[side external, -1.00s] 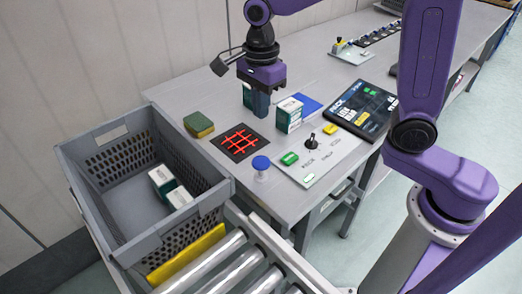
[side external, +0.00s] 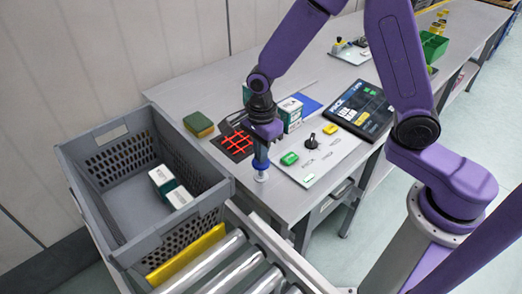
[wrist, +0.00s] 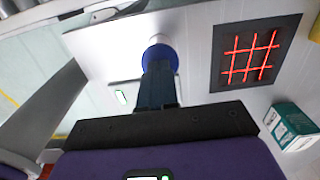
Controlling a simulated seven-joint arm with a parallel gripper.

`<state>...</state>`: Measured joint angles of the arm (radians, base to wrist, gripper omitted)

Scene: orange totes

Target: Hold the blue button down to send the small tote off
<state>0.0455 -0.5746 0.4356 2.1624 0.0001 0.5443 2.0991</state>
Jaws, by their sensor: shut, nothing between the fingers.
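The blue button (side external: 261,166) stands on a pale round base near the front edge of the grey table. It also shows in the wrist view (wrist: 161,48), partly covered by my fingers. My gripper (side external: 261,154) points down over the button with its fingers shut and empty. The fingertips appear to meet the button's top; how far it is pressed I cannot tell. In the wrist view the closed fingers (wrist: 158,82) overlap the blue cap.
A red-lined black pad (side external: 228,146) lies behind the button. A panel (side external: 318,160) with a green button, black knob and yellow button is to its right. Rollers (side external: 240,272) run in front.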

